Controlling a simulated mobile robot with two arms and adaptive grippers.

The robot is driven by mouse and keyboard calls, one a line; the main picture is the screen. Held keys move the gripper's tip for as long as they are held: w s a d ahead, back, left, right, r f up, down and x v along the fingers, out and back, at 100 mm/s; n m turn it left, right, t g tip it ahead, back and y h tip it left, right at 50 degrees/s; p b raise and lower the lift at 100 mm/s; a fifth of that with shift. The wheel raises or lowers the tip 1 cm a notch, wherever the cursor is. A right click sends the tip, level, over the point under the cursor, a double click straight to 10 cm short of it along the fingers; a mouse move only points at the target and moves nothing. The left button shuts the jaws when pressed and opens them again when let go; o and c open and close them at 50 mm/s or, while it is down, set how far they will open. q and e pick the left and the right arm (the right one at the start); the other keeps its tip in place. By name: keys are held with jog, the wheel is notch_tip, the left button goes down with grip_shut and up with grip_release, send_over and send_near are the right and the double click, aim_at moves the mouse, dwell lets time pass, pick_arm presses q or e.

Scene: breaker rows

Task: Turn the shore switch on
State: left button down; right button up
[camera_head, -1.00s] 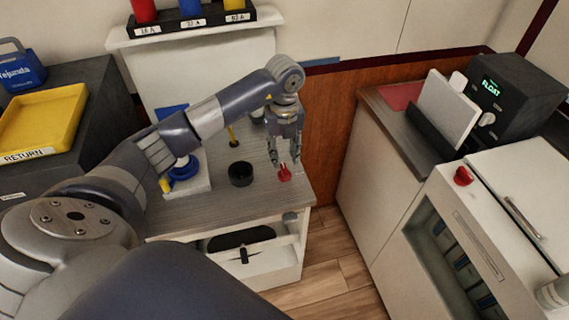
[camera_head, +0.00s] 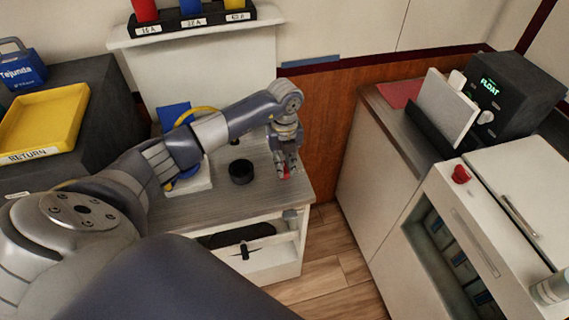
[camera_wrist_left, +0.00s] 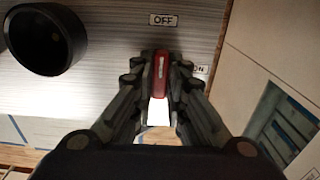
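The shore switch is a red handle (camera_wrist_left: 160,78) on the counter's grey top, and it also shows in the head view (camera_head: 286,172). In the left wrist view it points toward the OFF label (camera_wrist_left: 163,20); the ON label (camera_wrist_left: 200,69) is to its right, partly hidden by a finger. My left gripper (camera_head: 286,170) is down at the switch, with its fingers close in on both sides of the handle; it also shows in the left wrist view (camera_wrist_left: 161,70). It looks shut on the handle. My right gripper is not in view.
A black round cup-like part (camera_head: 241,172) stands left of the switch, large in the left wrist view (camera_wrist_left: 45,38). A yellow return tray (camera_head: 45,125) is at the left. A white cabinet with a red knob (camera_head: 461,174) and a black FLOAT box (camera_head: 515,92) are at the right.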

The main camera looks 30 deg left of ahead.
pick_arm(q)
jog(key=shift+f+m+b, duration=0.1)
jog(key=shift+m+b, duration=0.65)
jog(key=shift+m, duration=0.15)
jog(key=m+b, duration=0.2)
jog(key=m, duration=0.1)
jog(key=m+b, duration=0.4)
jog(key=m, duration=0.2)
jog(key=shift+m+b, duration=0.3)
jog(key=shift+m, duration=0.1)
jog(key=m+b, duration=0.2)
jog(key=m, duration=0.1)
jog(key=shift+m+b, duration=0.7)
jog(key=shift+m, duration=1)
jog(key=shift+r, duration=0.2)
jog(key=c, duration=1.6)
grip_release()
